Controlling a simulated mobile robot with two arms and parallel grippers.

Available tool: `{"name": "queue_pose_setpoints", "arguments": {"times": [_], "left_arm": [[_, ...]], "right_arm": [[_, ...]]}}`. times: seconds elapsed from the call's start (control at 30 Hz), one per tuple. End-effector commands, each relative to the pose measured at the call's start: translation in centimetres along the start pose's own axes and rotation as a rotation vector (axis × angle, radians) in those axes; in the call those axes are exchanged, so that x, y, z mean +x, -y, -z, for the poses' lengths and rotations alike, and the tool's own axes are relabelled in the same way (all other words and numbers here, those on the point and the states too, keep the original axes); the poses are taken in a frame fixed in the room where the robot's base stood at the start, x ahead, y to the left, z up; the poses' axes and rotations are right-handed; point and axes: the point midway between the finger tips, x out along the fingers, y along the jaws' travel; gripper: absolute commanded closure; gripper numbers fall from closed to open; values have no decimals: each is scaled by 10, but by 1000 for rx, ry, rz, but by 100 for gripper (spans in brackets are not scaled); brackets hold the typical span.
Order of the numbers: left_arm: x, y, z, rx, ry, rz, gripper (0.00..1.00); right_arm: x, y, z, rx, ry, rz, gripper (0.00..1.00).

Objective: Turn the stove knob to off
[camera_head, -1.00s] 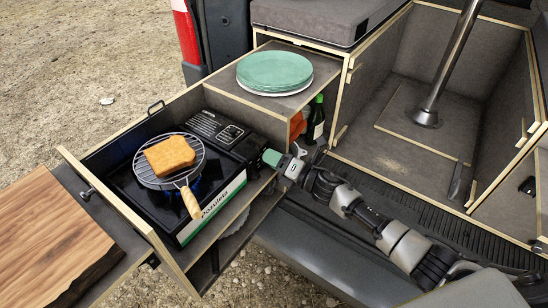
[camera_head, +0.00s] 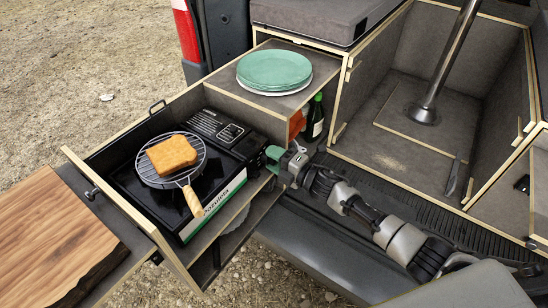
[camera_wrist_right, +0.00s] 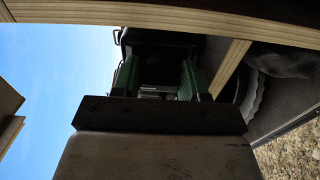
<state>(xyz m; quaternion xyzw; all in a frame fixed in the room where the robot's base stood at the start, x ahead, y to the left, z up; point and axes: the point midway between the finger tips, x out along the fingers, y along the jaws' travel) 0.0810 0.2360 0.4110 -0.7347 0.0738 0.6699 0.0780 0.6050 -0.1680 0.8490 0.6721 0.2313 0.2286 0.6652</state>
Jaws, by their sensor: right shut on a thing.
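The black camp stove (camera_head: 215,135) sits in the pulled-out drawer. On it is a round wire grill (camera_head: 150,172) with a wooden handle and a slice of toast (camera_head: 171,155). My right gripper (camera_head: 270,157), with green fingers, is at the stove's right end, low by its side. In the right wrist view its two green fingers (camera_wrist_right: 157,85) are shut on a small part between them, at the stove's control side. This is the stove knob as far as I can tell; it is mostly hidden by the fingers, so its angle does not show. My left gripper is not in view.
Green plates (camera_head: 274,70) are stacked on the cabinet top behind the stove. A dark bottle (camera_head: 315,118) stands in the cabinet beside my right wrist. A wooden board (camera_head: 50,235) lies at the left. The drawer's wooden edge (camera_head: 130,212) runs close to the stove.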

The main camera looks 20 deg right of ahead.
Motion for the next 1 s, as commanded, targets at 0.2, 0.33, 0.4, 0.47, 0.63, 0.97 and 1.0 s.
{"name": "queue_pose_setpoints", "arguments": {"times": [0.2,0.33,0.4,0.47,0.63,0.97,1.0], "left_arm": [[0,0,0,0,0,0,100],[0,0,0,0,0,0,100],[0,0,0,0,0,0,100],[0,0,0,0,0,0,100],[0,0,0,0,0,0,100],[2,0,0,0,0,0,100],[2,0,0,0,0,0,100]], "right_arm": [[0,1,0,7,2,1,80],[0,1,0,7,2,1,80],[0,1,0,7,2,1,50],[0,1,0,6,2,1,41],[0,0,0,5,1,0,33],[-18,2,-1,5,2,2,33],[-25,2,0,4,1,3,33]]}}
